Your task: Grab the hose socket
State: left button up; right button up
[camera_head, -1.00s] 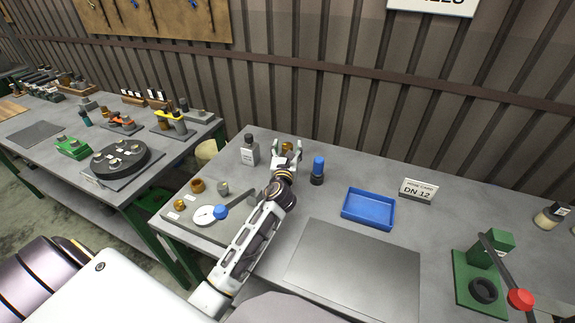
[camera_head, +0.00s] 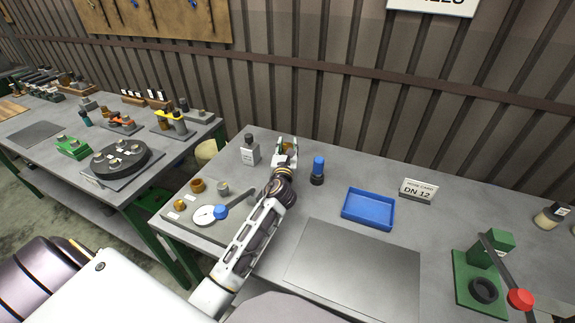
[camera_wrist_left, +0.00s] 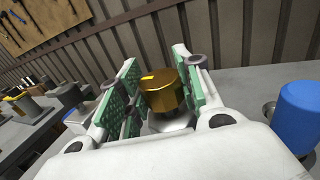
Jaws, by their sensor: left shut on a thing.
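The hose socket, a brass-coloured part with a faceted top and a yellow mark (camera_wrist_left: 164,90), stands upright in the left wrist view. A paler metal base shows below it, partly hidden by my gripper. My left gripper (camera_wrist_left: 160,88) is shut on it, with a green pad on each side. In the head view my left gripper (camera_head: 286,147) is at the back of the bench, and the socket is mostly hidden between the fingers. My right gripper is not in view.
The grey mat (camera_head: 350,264) is bare.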

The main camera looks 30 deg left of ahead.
pick_arm(q)
grip_shut()
jog(key=shift+r, duration=0.2)
dwell(0.3)
